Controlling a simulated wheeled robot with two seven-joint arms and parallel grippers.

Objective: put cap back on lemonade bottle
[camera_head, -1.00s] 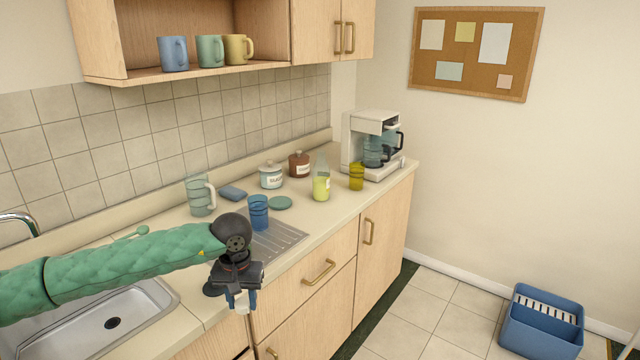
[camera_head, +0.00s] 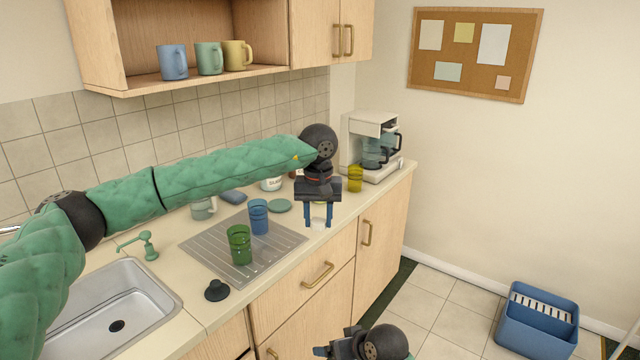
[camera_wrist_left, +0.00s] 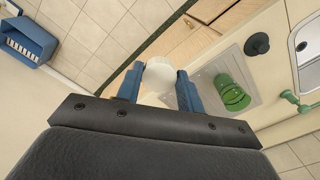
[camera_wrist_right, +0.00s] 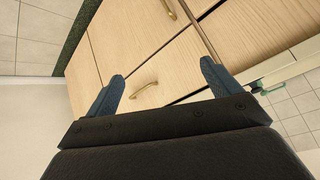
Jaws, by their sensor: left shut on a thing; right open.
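My left gripper (camera_head: 319,214) is shut on a white cap (camera_wrist_left: 160,74), which shows between the fingertips in the left wrist view. It holds the cap above the front part of the counter, in front of the lemonade bottle's place. The bottle, clear with yellow-green liquid in the earlier head view, is now almost wholly hidden behind this gripper and arm. I cannot tell the gap between cap and bottle. My right gripper (camera_wrist_right: 162,82) is open and empty, low in front of the cabinet drawers; it shows only partly at the bottom of the head view.
A yellow glass (camera_head: 355,179) and a coffee maker (camera_head: 372,145) are to the right. A black sink stopper (camera_head: 216,291) lies near the sink (camera_head: 85,320).

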